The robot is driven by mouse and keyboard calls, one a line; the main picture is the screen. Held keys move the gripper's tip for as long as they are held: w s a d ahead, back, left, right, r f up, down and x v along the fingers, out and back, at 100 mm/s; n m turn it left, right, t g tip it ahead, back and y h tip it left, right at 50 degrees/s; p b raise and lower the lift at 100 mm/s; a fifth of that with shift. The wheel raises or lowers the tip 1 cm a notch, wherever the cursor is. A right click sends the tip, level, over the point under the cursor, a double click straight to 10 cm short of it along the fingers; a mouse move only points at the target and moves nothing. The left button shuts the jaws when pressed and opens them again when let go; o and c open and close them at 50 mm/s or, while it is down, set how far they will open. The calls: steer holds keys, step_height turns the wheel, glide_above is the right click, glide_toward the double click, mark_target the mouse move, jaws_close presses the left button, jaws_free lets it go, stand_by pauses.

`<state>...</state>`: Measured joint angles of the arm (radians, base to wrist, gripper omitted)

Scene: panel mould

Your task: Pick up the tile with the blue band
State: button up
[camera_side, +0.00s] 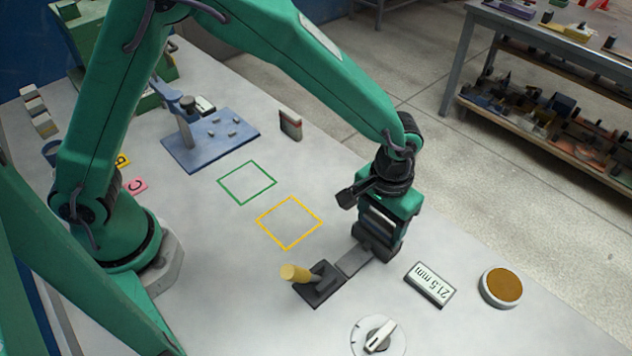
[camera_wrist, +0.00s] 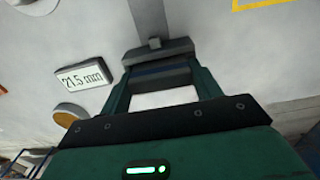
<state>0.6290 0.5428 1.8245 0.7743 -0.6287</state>
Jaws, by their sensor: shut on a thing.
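My gripper (camera_side: 376,240) is low over the table, beside a small grey plate (camera_side: 353,261). In the wrist view the gripper (camera_wrist: 160,62) is shut on a tile, seen as a dark blue strip (camera_wrist: 160,76) between the dark jaws. The jaws hide most of this tile, and in the side view it cannot be made out. I cannot tell whether it touches the table.
A yellow-handled dark block (camera_side: 318,287) is left of the gripper. A display reading 21.5 mm (camera_side: 431,284), a brown-topped disc (camera_side: 500,287) and a dial (camera_side: 378,336) are nearby. Yellow (camera_side: 290,222) and green (camera_side: 247,182) outlined squares are empty. A blue fixture (camera_side: 208,140) stands behind.

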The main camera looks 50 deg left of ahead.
mark_target(380, 221)
steer(key=shift+r, duration=5.05)
steer(key=s+a, duration=0.4)
steer(key=s, duration=0.5)
steer(key=s+a, duration=0.4)
steer(key=s, duration=0.5)
steer(key=shift+s+a+r, duration=0.25)
steer(key=shift+a+r, duration=0.05)
steer(key=shift+r, duration=0.15)
steer(key=shift+w, duration=0.1)
steer(key=w+a+f, duration=0.7)
steer(key=w, duration=0.2)
